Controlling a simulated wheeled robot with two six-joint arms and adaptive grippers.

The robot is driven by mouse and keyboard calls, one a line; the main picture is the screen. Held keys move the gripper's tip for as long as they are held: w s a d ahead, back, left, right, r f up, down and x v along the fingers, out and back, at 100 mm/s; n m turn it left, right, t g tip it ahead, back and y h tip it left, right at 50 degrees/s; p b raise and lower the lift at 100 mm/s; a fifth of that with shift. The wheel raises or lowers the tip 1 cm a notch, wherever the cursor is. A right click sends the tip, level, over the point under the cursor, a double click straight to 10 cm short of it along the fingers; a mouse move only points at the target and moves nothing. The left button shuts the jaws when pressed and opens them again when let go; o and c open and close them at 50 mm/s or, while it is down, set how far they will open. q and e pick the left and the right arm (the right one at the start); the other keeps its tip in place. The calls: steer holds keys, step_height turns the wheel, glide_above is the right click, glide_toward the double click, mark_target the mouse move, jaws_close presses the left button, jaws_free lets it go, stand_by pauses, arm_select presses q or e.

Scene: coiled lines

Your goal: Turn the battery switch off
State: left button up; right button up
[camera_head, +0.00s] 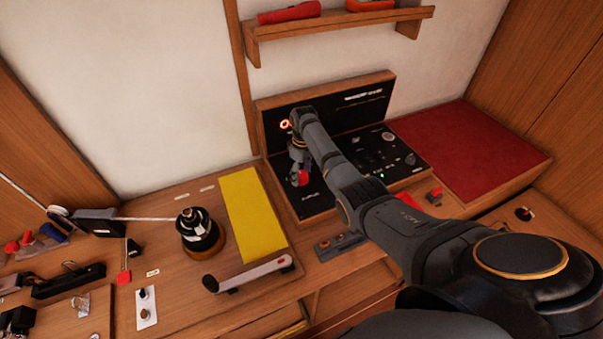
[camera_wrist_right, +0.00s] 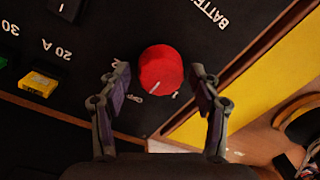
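The battery switch is a round red knob (camera_wrist_right: 161,72) on a black panel, beside white lettering that begins "BATTER". It also shows as a small red spot (camera_head: 301,178) at the panel's lower left in the head view. A pale mark shows on the knob near smaller lettering, which I cannot read surely. My right gripper (camera_wrist_right: 160,78) is open, with one finger on each side of the knob and a small gap showing at each side. In the head view my right gripper (camera_head: 299,168) is over the knob, partly hidden by its own arm. My left gripper is not in view.
The black upright panel (camera_head: 350,107) stands behind the switch panel, with a glowing orange ring at its left. A yellow sheet (camera_head: 252,215) lies left of the panel, a black winch-like drum (camera_head: 198,234) beyond it. A red mat (camera_head: 465,150) lies to the right.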

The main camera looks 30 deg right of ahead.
mark_target(303, 173)
steer(key=shift+r, duration=0.2)
step_height(303, 173, up, 12)
steer(key=shift+w+d+f, duration=0.15)
steer(key=shift+d+f, duration=0.05)
steer(key=shift+d, duration=0.15)
steer(key=shift+f, duration=0.1)
stand_by(0.4)
